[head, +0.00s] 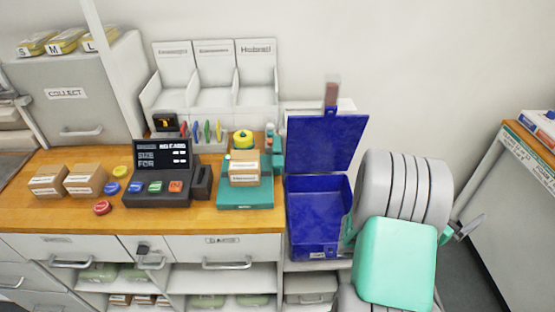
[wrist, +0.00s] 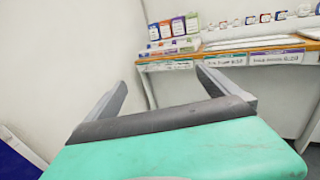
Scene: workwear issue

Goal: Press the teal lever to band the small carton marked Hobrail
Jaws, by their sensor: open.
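A teal banding machine (head: 232,197) stands on the wooden counter, with a small brown carton (head: 243,173) on top. The carton's white label is too small to read. A teal upright part (head: 278,158) at the machine's back right may be the lever; I cannot tell for certain. Two more small cartons, one at the far left (head: 48,181) and one beside it (head: 85,180), lie on the counter with unreadable labels. My gripper (wrist: 161,77) is open and empty, far right of the machine and pointing away from it. In the head view, my arm mostly hides it.
An open blue box (head: 318,215) with a raised lid stands between the counter and my arm. A dark keypad unit (head: 158,185) and loose coloured buttons sit left of the machine. White bins (head: 215,70) stand behind; one sign seems to read Hobrail. Another counter (wrist: 250,55) is at right.

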